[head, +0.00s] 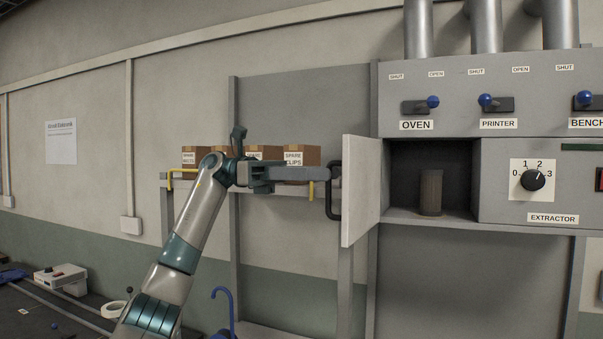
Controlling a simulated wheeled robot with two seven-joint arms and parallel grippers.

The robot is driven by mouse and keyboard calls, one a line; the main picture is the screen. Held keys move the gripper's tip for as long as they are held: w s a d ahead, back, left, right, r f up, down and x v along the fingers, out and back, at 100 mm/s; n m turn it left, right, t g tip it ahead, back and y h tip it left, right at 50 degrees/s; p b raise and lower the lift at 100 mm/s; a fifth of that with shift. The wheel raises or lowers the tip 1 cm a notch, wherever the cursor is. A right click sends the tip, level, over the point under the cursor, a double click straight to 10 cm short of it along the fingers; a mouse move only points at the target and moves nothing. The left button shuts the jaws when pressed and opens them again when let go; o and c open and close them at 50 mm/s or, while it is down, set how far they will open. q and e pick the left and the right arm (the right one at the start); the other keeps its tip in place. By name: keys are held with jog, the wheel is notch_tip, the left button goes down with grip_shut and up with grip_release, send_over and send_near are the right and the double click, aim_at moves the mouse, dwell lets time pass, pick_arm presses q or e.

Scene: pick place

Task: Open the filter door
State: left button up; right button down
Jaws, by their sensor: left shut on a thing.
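The filter door (360,190) is a pale grey panel at the left of the extractor cabinet (430,95). It stands swung open, its face turned to the left. Its black loop handle (333,205) sticks out from the door's left side. My left gripper (331,173) reaches in from the left and is shut on the handle near its upper part. Inside the open compartment (400,165) a brownish cylindrical filter (431,192) stands upright. My right gripper is not in view.
Several cardboard spare-parts boxes (302,156) sit on a shelf behind my left arm. The cabinet carries blue-knobbed levers (488,102) and an extractor dial (533,179). A blue hook-topped object (223,305) stands below, and a bench (40,315) holds a tape roll (113,309).

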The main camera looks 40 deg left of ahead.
pick_arm(q)
jog(key=shift+a+f, duration=0.1)
jog(key=shift+a, duration=0.05)
jog(key=b+v, duration=0.1)
jog(key=v, duration=1.6)
jog(key=shift+b, duration=0.3)
jog(key=shift+s, duration=0.1)
